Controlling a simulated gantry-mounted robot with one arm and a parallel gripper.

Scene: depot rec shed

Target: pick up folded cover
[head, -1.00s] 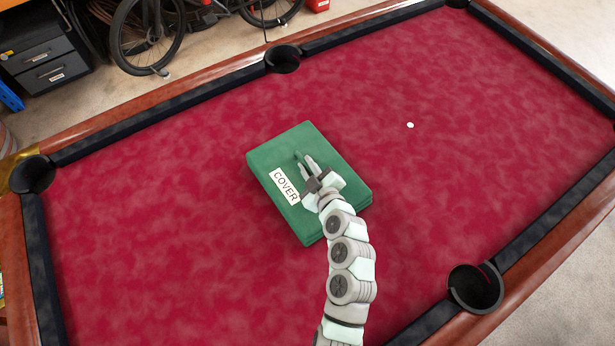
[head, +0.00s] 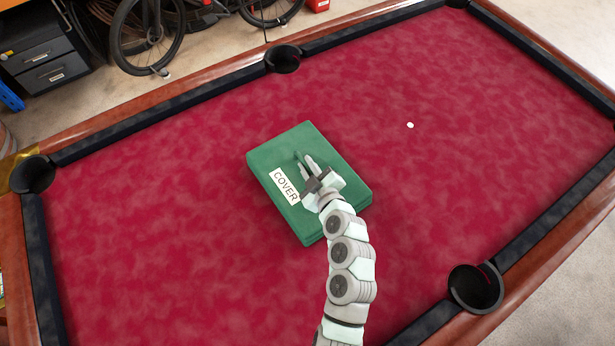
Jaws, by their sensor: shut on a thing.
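The folded cover (head: 280,155) is a flat green block with a white label reading COVER, lying on the red cloth of the pool table (head: 150,220). My gripper (head: 305,161) is over the middle of the cover, just right of the label. Its two fingers point up and to the left in the head view and are close together, with a bit of green raised between them. It is shut on the cover. The cover looks flat on the cloth. The underside of the fingertips is hidden.
A small white spot (head: 410,125) is on the cloth to the right. Raised dark cushions and pockets, such as the near right pocket (head: 475,288), edge the table. The cloth around the cover is clear. A bicycle (head: 150,35) and a drawer cabinet (head: 45,60) stand beyond the table.

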